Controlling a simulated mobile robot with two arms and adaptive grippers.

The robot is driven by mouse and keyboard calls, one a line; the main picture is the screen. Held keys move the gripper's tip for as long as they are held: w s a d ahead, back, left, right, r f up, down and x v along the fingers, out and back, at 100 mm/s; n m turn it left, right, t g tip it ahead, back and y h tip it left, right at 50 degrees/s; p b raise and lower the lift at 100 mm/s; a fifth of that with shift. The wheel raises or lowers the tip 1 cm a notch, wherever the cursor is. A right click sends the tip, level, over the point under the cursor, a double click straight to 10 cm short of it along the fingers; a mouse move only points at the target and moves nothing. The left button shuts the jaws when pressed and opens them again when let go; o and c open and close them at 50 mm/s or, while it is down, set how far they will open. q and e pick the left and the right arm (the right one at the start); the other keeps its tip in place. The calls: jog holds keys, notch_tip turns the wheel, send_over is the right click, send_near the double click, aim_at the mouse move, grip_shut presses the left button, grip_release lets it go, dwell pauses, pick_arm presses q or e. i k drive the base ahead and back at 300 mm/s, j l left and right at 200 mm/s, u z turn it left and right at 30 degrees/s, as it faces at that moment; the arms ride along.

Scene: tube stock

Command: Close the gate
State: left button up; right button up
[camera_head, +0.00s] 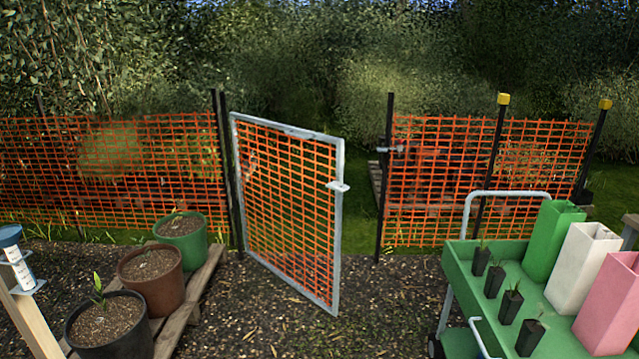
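The gate (290,205) is a grey metal frame filled with orange mesh. It stands ajar, hinged at the dark posts (231,180) on its left, with its free edge swung toward me. A small light latch piece (338,186) sticks out from the free edge. The dark latch post (385,180) stands to the right with a small metal catch (390,149) on it. An open gap with grass behind shows between the gate's free edge and this post. Neither of my grippers is in view.
Orange mesh fence (110,170) runs left, and more (440,180) runs right. Potted plants stand on a wooden pallet (205,285) at left. A green cart (462,262) with tall tubes and small pots stands at right. The gravel ground (375,310) between is clear.

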aim_at(337, 185)
jog(key=i+l+u, duration=0.15)
jog(key=i, duration=0.35)
jog(key=i+l+u, duration=0.2)
jog(key=i, duration=0.3)
jog(key=i+l+u, duration=0.15)
jog(key=i, duration=0.35)
